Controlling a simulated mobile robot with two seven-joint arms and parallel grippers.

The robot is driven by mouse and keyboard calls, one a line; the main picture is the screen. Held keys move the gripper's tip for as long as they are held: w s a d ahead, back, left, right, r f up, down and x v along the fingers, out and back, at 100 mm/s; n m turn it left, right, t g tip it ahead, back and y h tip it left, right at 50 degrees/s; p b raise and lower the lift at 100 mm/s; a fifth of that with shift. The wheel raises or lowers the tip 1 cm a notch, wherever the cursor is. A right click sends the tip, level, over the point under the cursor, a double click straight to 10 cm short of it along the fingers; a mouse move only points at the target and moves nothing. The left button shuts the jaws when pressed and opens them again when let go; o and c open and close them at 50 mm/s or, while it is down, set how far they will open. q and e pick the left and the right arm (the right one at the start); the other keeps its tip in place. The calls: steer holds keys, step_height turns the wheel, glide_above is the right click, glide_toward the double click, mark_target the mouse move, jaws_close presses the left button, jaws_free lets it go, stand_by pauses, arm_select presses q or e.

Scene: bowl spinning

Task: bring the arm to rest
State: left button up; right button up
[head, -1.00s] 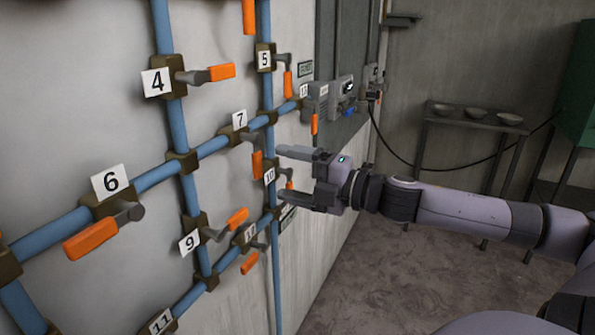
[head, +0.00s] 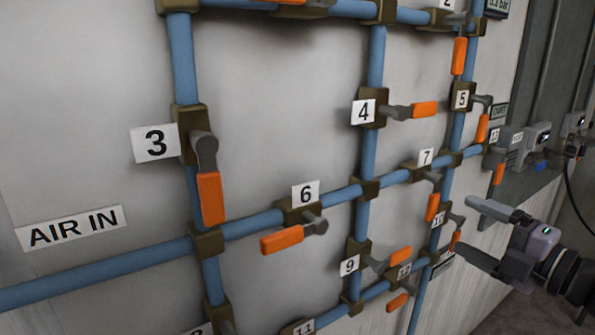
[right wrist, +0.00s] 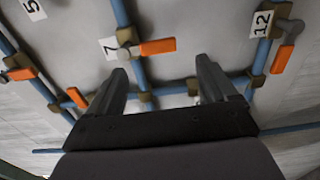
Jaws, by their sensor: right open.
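My right gripper (head: 466,227) is at the right of the head view, in front of the valve panel (head: 280,110). Its two grey fingers are spread, with nothing between them. In the right wrist view the open fingers (right wrist: 162,70) point at the panel's pipes. The orange handle of valve 7 (right wrist: 157,47) shows just beyond the gap between the fingertips, apart from them as far as I can tell. My left gripper is not in view.
Blue pipes carry numbered valves with orange handles, such as valve 3 (head: 210,198), valve 6 (head: 282,240) and valve 4 (head: 424,109). An AIR IN label (head: 73,228) is at left. Grey boxes (head: 537,138) sit on the wall at right, with a black cable.

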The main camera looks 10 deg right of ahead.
steer(key=s+d+f+m+g+h, duration=0.1)
steer(key=s+f+m+h, duration=0.2)
steer(key=f+m, duration=0.55)
steer(key=s+d+f+m+g+h, duration=0.1)
steer(key=s+f+m+h, duration=0.25)
steer(key=f, duration=1.05)
steer(key=s+a+f+m+g+y, duration=0.1)
steer(key=s+a+f+m+g, duration=0.1)
steer(key=s+a+f+m, duration=0.2)
steer(key=s+a+f+m+g+y, duration=0.1)
steer(key=s+a+f+m, duration=0.3)
steer(key=a+f, duration=0.7)
steer(key=s+a+g, duration=0.1)
steer(key=s+a, duration=0.1)
steer(key=a, duration=0.2)
steer(key=shift+s+f, duration=0.25)
steer(key=shift+d, duration=0.1)
